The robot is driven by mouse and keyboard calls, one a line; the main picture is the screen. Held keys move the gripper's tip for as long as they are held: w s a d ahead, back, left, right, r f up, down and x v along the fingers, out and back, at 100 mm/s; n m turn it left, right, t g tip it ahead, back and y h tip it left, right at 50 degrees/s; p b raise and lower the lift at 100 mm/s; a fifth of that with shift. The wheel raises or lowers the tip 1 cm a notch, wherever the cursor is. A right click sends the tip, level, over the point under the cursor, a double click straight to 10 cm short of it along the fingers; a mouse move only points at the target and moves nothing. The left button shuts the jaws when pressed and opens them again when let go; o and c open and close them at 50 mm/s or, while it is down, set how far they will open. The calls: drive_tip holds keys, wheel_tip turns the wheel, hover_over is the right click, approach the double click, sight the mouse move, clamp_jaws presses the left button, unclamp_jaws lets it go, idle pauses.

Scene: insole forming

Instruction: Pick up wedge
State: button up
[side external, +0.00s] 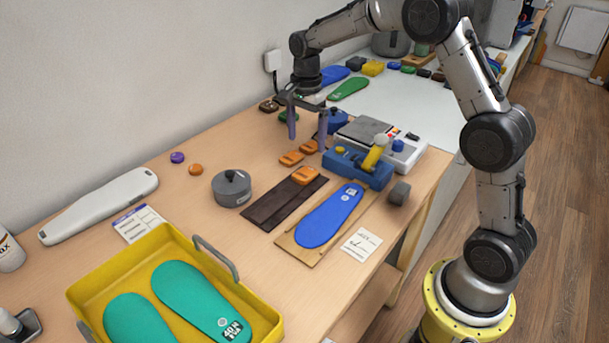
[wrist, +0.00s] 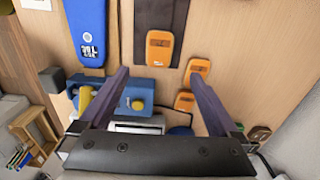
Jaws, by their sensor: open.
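Three small orange pieces with rounded corners look like wedges. One orange piece (side external: 305,175) lies on a dark brown strip; it also shows in the wrist view (wrist: 160,48). Two more, the nearer orange piece (side external: 291,158) and the farther one (side external: 309,147), lie on the bare table. They show in the wrist view near the right finger (wrist: 199,66) and partly hidden behind it (wrist: 183,101). My gripper (side external: 307,138) is open and empty, fingers pointing down, above the table near the two loose pieces. Its spread fingers also show in the wrist view (wrist: 159,76).
A blue fixture (side external: 345,168) with a yellow cylinder stands to the right, near a scale-like device (side external: 405,155). A blue insole (side external: 329,216) lies on a board. A grey lidded pot (side external: 231,188) and a yellow tray (side external: 262,308) with green insoles stand nearer. Bare table lies around the pot.

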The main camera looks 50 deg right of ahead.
sight(305, 172)
wheel_tip(305, 172, down, 4)
drive_tip(key=shift+r, duration=0.2)
drive_tip(key=shift+s+a+f, duration=0.1)
drive_tip(key=shift+a+f, duration=0.1)
drive_tip(key=shift+f, duration=1.2)
drive_tip(key=shift+s+a+f, duration=0.1)
drive_tip(key=shift+a+f, duration=0.05)
drive_tip(key=shift+f, duration=1.2)
drive_tip(key=c, duration=1.4)
drive_tip(key=shift+w+r, duration=0.1)
drive_tip(key=shift+r, duration=0.1)
